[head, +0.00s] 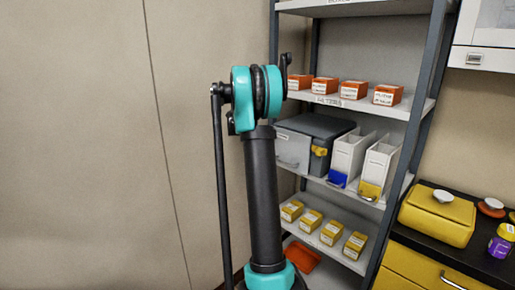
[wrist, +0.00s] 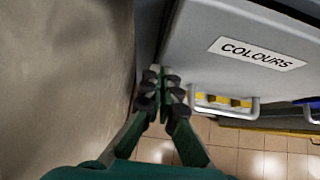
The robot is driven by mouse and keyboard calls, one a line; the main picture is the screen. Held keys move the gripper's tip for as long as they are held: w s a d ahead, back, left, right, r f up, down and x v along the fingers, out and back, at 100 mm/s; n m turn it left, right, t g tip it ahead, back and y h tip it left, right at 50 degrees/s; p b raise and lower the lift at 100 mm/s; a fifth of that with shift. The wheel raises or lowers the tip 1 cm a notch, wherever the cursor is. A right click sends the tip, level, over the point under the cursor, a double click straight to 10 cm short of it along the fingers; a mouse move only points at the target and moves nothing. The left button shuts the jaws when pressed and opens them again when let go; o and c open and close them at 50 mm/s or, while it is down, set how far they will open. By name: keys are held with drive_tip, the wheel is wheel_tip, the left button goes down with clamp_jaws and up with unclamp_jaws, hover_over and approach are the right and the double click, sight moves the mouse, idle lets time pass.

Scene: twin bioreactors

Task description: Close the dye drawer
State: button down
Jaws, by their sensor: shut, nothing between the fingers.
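A light grey front with a "COLOURS" label (wrist: 255,53) fills the upper right of the wrist view. I take it to be the dye drawer's, though the frames do not confirm this. A pale handle (wrist: 226,113) sticks out at its lower edge, with yellow showing behind it. How far the drawer stands out cannot be told. My gripper (wrist: 160,88) is shut and empty, its tips by the front's left edge, left of the handle. Contact is unclear. In the head view, a grey box (head: 310,140) sits on the middle shelf; my gripper is not visible there.
The metal rack (head: 420,110) holds orange boxes (head: 325,86) above and yellow boxes (head: 311,219) below. Two white holders (head: 376,168) stand right of the grey box. A counter with a yellow case (head: 437,214) is at right. A bare wall (head: 80,130) is left.

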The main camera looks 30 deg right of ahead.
drive_tip(key=shift+w+d+r, duration=0.1)
drive_tip(key=shift+w+d, duration=0.05)
drive_tip(key=shift+d, duration=0.35)
drive_tip(key=shift+w+d, duration=0.15)
drive_tip(key=shift+d, duration=0.3)
